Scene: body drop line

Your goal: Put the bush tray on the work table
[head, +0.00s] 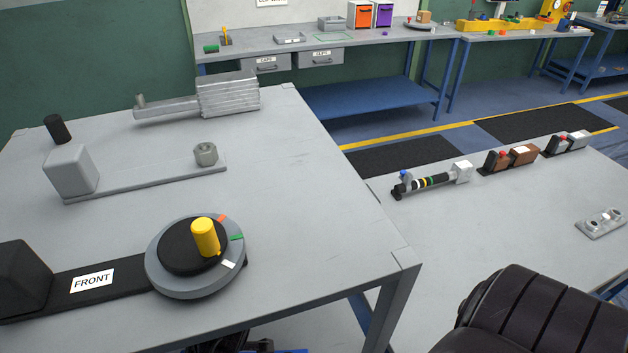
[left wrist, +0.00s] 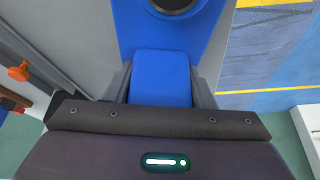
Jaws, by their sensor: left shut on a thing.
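My left gripper (left wrist: 160,72) is shut on the blue block-shaped grip of a blue tray (left wrist: 135,35), which I take to be the bush tray. A dark round piece (left wrist: 175,3) shows on the tray at the top of the left wrist view, cut off by the frame. In the head view only a sliver of blue (head: 291,351) shows at the bottom, beyond the front edge of the near grey table (head: 320,215). The pictures do not settle which table is the work table. My right gripper is not in view.
The near table holds a round dial fixture (head: 168,277) with a yellow knob, a grey bar fixture (head: 140,180) and a ribbed metal part (head: 228,95). Its right side is clear. A second grey table (head: 510,215) at right carries several small parts. A bench (head: 300,50) stands behind.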

